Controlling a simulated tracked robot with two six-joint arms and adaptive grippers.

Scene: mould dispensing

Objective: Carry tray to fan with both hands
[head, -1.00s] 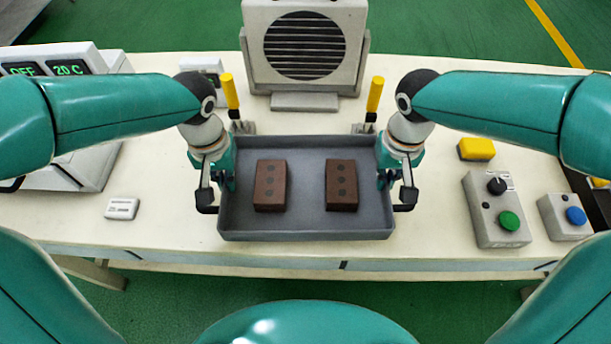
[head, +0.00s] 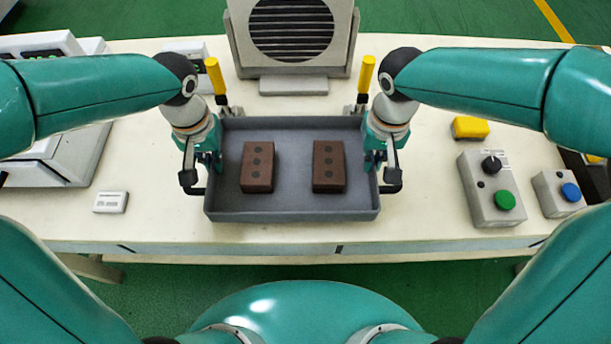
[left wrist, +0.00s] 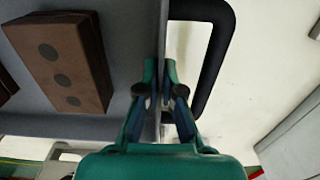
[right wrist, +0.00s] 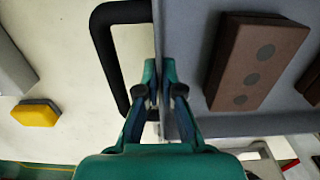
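The grey tray (head: 290,205) stands on the bench with two brown moulds in it, a left mould (head: 257,168) and a right mould (head: 329,167). My left gripper (head: 211,163) is at the tray's left wall. In the left wrist view its fingers (left wrist: 160,72) close on that wall, beside the black handle (left wrist: 218,60). My right gripper (head: 373,163) is at the right wall. In the right wrist view its fingers (right wrist: 159,72) close on that wall, beside the other black handle (right wrist: 107,60). The fan (head: 291,32) stands behind the tray.
Two yellow-topped clamps, left (head: 215,76) and right (head: 366,74), stand just behind the tray's back corners. A control box with a green button (head: 505,200), a blue-button box (head: 571,193) and a yellow block (head: 470,127) are at right. A small white block (head: 111,202) lies at left.

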